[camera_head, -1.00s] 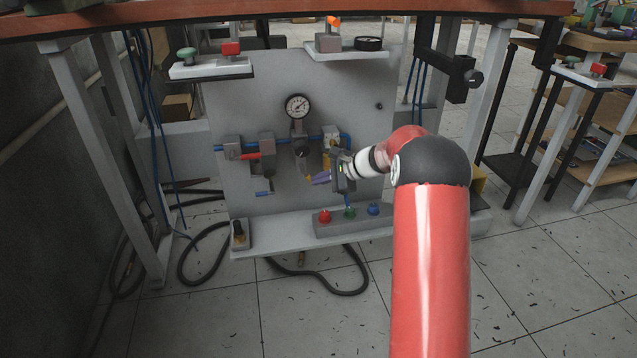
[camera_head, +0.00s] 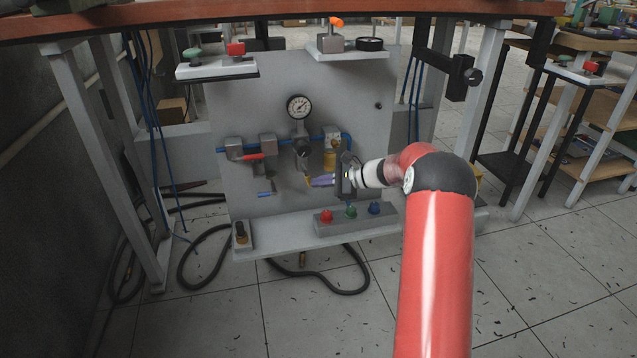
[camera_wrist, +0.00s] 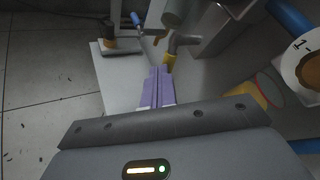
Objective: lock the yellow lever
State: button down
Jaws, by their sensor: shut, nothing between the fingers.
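The yellow lever (camera_head: 308,181) is small and hangs below the regulator under the round gauge. In the wrist view its yellow end (camera_wrist: 169,62) sticks out from a grey valve stem, just beyond and slightly right of my fingertips. My gripper (camera_head: 313,181) has purple fingers pressed together and pointing left at the lever. In the wrist view the shut fingers (camera_wrist: 158,70) are empty and very close to the yellow end. I cannot tell whether they touch it. The gripper hides part of the panel behind it.
A red lever (camera_head: 253,157) and a blue lever (camera_head: 267,193) are left on the panel. A gauge (camera_head: 299,107) is above, and a yellow-bodied unit (camera_head: 330,160) is right of the regulator. A button box (camera_head: 338,224) stands on the ledge below. A tabletop (camera_head: 280,18) overhangs.

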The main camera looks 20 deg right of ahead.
jog(key=shift+a+f, duration=0.2)
dwell(0.5)
jog(key=shift+r, duration=0.2)
jog(key=shift+r+p, duration=0.6)
jog(key=shift+r, duration=0.05)
jog(key=shift+d, duration=0.1)
